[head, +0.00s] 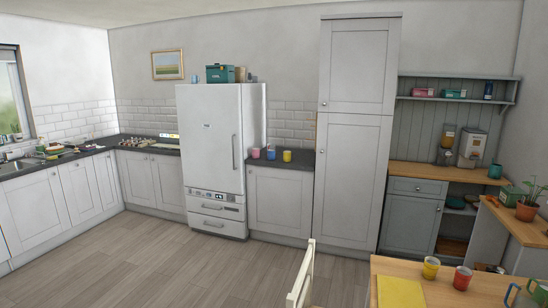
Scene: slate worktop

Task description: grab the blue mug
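The blue mug (271,154) stands on the short dark slate worktop (300,165) between the white fridge and the tall cupboard. It is in the middle of a row of three, with a pink mug (255,153) on its left and a yellow mug (287,156) on its right. It is small and far off in the head view, and its handle cannot be made out. My gripper is not in view.
A white fridge (208,140) stands left of that worktop and a tall cupboard (352,180) right of it. A wooden table (440,294) with yellow and red mugs fills the lower right, with a chair (301,285) beside it. The wooden floor (170,270) ahead is clear.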

